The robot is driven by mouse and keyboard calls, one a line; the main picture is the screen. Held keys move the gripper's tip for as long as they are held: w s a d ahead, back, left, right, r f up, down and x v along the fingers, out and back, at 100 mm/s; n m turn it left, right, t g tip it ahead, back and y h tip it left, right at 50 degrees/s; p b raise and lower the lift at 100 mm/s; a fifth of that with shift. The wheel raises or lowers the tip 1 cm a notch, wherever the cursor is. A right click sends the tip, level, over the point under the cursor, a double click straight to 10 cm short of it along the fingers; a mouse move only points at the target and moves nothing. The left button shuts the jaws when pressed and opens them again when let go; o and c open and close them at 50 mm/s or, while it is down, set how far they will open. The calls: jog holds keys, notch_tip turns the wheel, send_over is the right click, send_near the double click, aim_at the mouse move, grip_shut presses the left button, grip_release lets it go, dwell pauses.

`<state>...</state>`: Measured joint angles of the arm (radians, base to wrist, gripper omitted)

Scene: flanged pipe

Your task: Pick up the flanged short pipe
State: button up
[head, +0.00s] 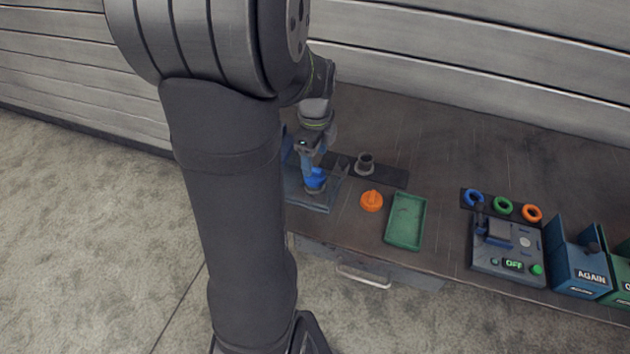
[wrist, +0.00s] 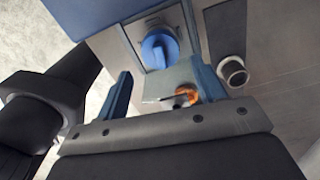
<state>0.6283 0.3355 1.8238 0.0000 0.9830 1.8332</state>
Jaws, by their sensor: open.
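The flanged short pipe (head: 364,163), a dark grey upright tube with a wider flange at its base, stands on a dark mat on the bench. In the wrist view its pale round rim and dark bore (wrist: 233,72) show to the right of the fingers, apart from them. My gripper (head: 308,168) is above the blue round part at the left end of the bench, to the left of the pipe. In the wrist view my gripper (wrist: 165,88) has its two blue fingers spread wide, with no pipe between them.
A blue knob-like part (head: 314,180) sits in a fixture below my gripper. An orange round part (head: 371,201) and a green tray (head: 405,222) lie in front of the pipe. Coloured rings, a control box (head: 508,252) and a blue bin (head: 580,268) stand to the right.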

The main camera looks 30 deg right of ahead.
aim_at(315, 170)
jog(key=shift+f, duration=3.4)
jog(key=c, duration=0.7)
